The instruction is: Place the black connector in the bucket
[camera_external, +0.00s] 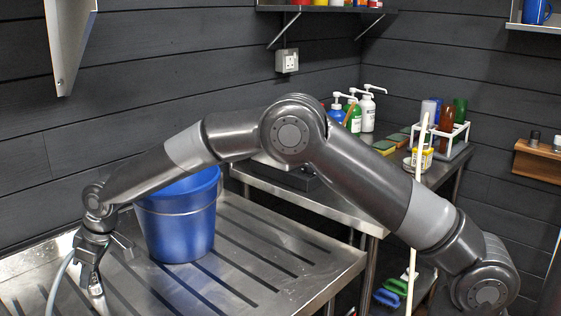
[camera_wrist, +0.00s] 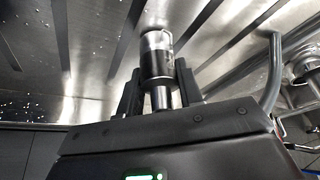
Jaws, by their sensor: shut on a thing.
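In the wrist view, the black connector (camera_wrist: 157,62), a dark cylinder with a silvery metal end, stands between the two fingers of my gripper (camera_wrist: 160,85), which is shut on it. In the external view, my gripper (camera_external: 95,288) points down at the lower left, close to the slatted metal table; the connector is hard to make out there. The blue bucket (camera_external: 178,222) stands upright on the table, to the right of my gripper and apart from it. My arm passes in front of the bucket's rim, and its inside is mostly hidden.
The slatted metal table (camera_external: 262,262) is clear right of the bucket. A grey hose (camera_external: 58,285) runs beside my gripper at the left. A back counter holds pump bottles (camera_external: 367,110) and a white rack (camera_external: 450,145) of coloured bottles. A pale pole (camera_external: 417,200) stands in front of it.

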